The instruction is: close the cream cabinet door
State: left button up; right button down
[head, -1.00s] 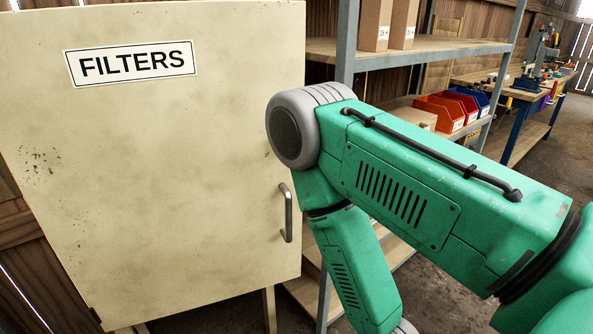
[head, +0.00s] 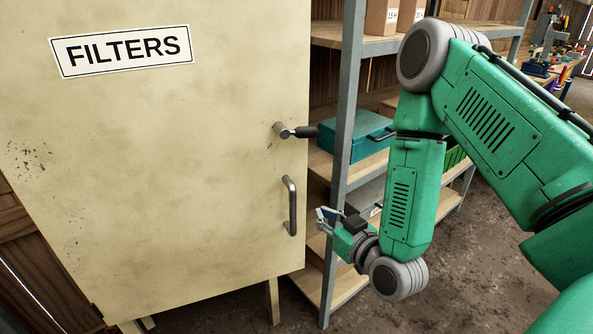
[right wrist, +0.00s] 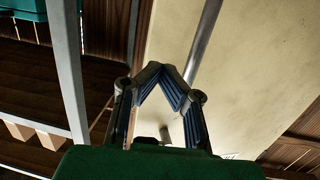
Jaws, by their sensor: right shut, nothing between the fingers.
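The cream cabinet door (head: 150,180) fills the left of the head view, with a black-on-white FILTERS label (head: 122,51). A grey bar handle (head: 290,207) stands upright near its right edge. Above it is a round metal latch (head: 283,130) with a dark lever pointing right. I cannot tell whether the door is fully closed. My right gripper (head: 322,219) is just right of the bar handle, shut and empty, with no clear contact. In the right wrist view, its fingertips (right wrist: 161,69) meet left of the handle (right wrist: 206,45) and the cream door (right wrist: 260,60). My left gripper is out of view.
A grey-framed shelf (head: 347,120) with wooden boards stands right of the cabinet. It holds a teal metal case (head: 350,140) and cardboard boxes (head: 390,15). A workbench is at the far right. The floor (head: 470,260) in front is bare.

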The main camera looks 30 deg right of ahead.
aim_at(305, 180)
jog(key=shift+t+h, duration=0.5)
jog(key=shift+t, duration=0.2)
jog(key=w+r, duration=0.1)
jog(key=w, duration=0.1)
jog(key=w+d+r, duration=0.1)
jog(key=w, duration=0.2)
jog(key=w+r, duration=0.1)
jog(key=w, duration=0.2)
jog(key=shift+d, duration=0.2)
jog(key=w, duration=0.2)
jog(key=w+d, duration=0.1)
jog(key=w, duration=0.2)
jog(key=shift+w+d+f+p, duration=0.15)
jog(key=shift+w+f+p, duration=0.1)
jog(key=shift+p, duration=0.1)
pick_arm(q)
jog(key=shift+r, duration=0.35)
pick_arm(e)
jog(key=shift+w+a+r, duration=0.15)
jog(key=shift+w+a, duration=0.05)
jog(key=shift+w, duration=0.3)
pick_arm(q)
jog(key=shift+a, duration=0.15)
pick_arm(e)
jog(key=shift+a, duration=0.1)
